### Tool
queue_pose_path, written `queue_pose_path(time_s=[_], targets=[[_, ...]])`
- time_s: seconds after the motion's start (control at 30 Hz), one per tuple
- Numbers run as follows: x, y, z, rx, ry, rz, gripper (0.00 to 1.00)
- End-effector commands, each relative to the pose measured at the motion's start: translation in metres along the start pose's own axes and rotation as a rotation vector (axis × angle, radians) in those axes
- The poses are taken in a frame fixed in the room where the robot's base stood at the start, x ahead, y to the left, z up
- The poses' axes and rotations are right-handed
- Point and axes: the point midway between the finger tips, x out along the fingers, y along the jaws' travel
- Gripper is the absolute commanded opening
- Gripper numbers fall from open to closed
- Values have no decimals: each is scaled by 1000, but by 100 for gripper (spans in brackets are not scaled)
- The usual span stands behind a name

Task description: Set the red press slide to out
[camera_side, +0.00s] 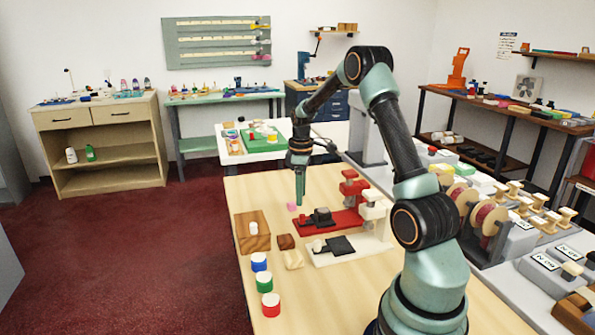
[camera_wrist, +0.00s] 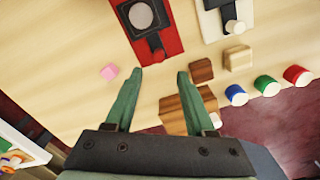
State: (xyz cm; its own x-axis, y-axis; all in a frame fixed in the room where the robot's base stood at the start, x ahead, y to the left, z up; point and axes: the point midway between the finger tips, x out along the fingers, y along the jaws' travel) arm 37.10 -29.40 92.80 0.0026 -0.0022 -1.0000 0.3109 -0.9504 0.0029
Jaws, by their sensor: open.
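The red press (camera_side: 345,222) stands on the wooden table, with a red base and a red upright at its back. Its dark slide (camera_side: 325,223) carries a round grey pad and has a short handle at the front. In the wrist view the red press (camera_wrist: 172,38) is at the top, and its slide (camera_wrist: 155,40) points its handle toward my fingertips. My gripper (camera_side: 300,203) hangs fingers-down above the table, left of and higher than the press. In the wrist view my gripper (camera_wrist: 161,72) is open and empty, its fingertips framing the area just below the handle.
A white press (camera_side: 325,258) stands beside the red one. A wooden block (camera_side: 258,243), a brown block (camera_side: 286,241), a beige block (camera_side: 293,259), a pink cube (camera_side: 292,206) and blue, green and red jars (camera_side: 264,281) sit nearby.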

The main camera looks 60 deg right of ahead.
Motion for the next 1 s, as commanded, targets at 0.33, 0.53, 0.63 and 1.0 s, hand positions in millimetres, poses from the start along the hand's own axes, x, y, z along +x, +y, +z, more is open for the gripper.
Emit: queue_pose_path(time_s=[0.33, 0.53, 0.63, 1.0], targets=[[-46, 0, -1, -1, 1, 1, 55], [-49, 0, 0, -1, -1, -1, 55], [-49, 0, 0, -1, -1, -1, 55], [-89, -48, -26, 36, 51, 59, 55]])
